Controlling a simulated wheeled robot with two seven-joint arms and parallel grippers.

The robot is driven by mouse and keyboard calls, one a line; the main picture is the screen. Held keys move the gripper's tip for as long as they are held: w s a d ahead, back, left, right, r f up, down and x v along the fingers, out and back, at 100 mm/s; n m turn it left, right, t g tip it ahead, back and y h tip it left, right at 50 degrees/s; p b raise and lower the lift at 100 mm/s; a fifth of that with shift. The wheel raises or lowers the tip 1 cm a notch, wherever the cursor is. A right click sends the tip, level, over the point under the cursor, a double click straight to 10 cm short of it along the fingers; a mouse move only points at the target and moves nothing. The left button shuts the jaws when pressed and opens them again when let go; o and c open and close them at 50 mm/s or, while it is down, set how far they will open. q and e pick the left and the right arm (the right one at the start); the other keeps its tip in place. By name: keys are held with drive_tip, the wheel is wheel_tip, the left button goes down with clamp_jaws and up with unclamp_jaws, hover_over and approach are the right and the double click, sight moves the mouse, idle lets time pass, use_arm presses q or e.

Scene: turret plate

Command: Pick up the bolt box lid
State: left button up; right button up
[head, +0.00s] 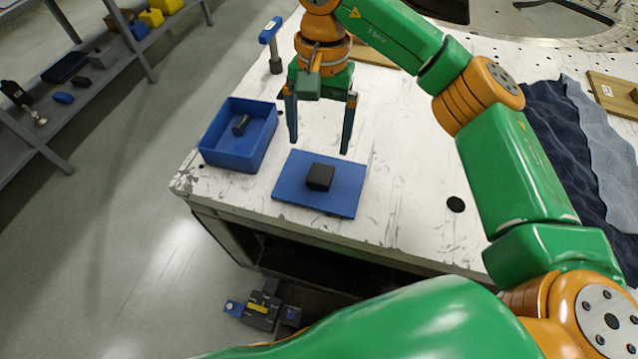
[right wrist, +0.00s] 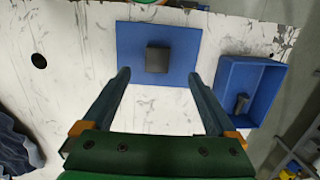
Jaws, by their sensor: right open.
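The bolt box lid is a flat blue plate (head: 340,199) with a black block-shaped handle (head: 320,177) on its top. It lies on the white table near the front edge. The open blue bolt box (head: 232,160) stands just left of it, with a dark bolt-like piece (head: 241,125) inside. My right gripper (head: 319,148) is open and empty, pointing down above the table behind the lid. In the right wrist view the lid (right wrist: 128,50) and its handle (right wrist: 158,60) show ahead between and beyond the two fingers (right wrist: 159,75). My left gripper is not in view.
Dark blue cloth (head: 560,130) lies at the right. The white table (head: 410,190) is clear right of the lid. A grey shelf (head: 100,75) with several items stands at the left, across the floor.

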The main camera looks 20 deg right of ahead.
sight(321, 173)
drive_tip(key=shift+f+b, duration=0.4)
drive_tip(key=shift+f, duration=0.55)
drive_tip(key=shift+w+f, duration=0.2)
drive_tip(key=f+p, duration=0.1)
drive_tip(key=f, duration=0.1)
drive_tip(key=f+p, duration=0.1)
drive_tip(key=f, duration=0.1)
drive_tip(key=f+p, duration=0.2)
drive_tip(key=shift+s+d+f, duration=0.1)
drive_tip(key=shift+s+d, duration=0.1)
drive_tip(key=shift+s, duration=0.2)
drive_tip(key=shift+f, duration=0.25)
drive_tip(key=shift+w+a, duration=0.1)
drive_tip(key=shift+w, duration=0.05)
drive_tip(key=c, duration=0.5)
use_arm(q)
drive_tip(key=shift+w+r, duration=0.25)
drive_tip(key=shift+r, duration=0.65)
use_arm(e)
clamp_jaws()
